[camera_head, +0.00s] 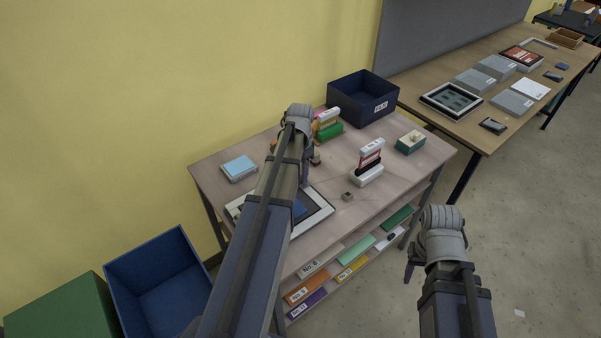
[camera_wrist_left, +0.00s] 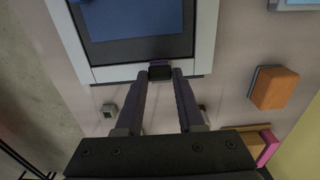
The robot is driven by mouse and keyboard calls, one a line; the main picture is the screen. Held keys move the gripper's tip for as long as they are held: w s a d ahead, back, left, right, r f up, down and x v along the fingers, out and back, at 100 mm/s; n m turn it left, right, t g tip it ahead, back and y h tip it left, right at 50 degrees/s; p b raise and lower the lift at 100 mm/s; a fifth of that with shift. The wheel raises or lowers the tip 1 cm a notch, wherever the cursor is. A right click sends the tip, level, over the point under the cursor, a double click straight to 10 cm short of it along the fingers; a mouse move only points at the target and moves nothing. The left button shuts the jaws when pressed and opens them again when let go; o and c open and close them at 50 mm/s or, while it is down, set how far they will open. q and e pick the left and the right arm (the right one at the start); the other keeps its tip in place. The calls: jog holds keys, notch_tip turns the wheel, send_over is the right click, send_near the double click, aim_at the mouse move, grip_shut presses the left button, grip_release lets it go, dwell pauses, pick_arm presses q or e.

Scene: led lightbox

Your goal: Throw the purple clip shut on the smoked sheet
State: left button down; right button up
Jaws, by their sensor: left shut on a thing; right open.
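A white frame (camera_head: 318,226) lies on the table, partly hidden behind my left arm. The dark smoked sheet (camera_wrist_left: 140,52) lies inside it, with a blue piece (camera_wrist_left: 132,18) over its middle. A small dark clip with a purple tint (camera_wrist_left: 159,65) sits at the frame's inner edge, at the middle of the near side in the left wrist view. My left gripper (camera_wrist_left: 160,75) has its fingertips on this clip; in the head view it (camera_head: 305,181) reaches down to the frame. I cannot tell how far the clip is turned. My right gripper (camera_head: 411,268) is open and empty, off the table's right side.
A small grey block (camera_head: 347,196), a white-and-red stand (camera_head: 367,168) and a green box (camera_head: 410,143) are right of the frame. An orange block (camera_wrist_left: 274,88) is close by. Light blue sheets (camera_head: 239,168) lie at the left, a navy bin (camera_head: 362,97) at the back.

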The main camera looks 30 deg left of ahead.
pick_arm(q)
jog(key=shift+s, duration=0.1)
jog(key=shift+s+a+f+t+h+b, duration=0.1)
jog(key=shift+s+f+t+h+b, duration=0.2)
jog(key=shift+s+t+b, duration=0.25)
jog(key=shift+s+a+f+t+b, duration=0.1)
jog(key=shift+s+f+t+b, duration=0.3)
jog(key=shift+t, duration=0.35)
jog(key=b, duration=0.1)
jog(key=t+h, duration=0.1)
jog(key=t+b, duration=0.1)
jog(key=shift+s+a+f+h+b, duration=0.2)
jog(key=shift+a+f+h+b, duration=0.1)
jog(key=shift+f+b, duration=0.1)
jog(key=shift+s+t+b, duration=0.1)
jog(key=shift+t+b, duration=0.6)
jog(key=shift+t, duration=0.1)
jog(key=shift+h, duration=0.3)
jog(key=c, duration=0.5)
grip_release()
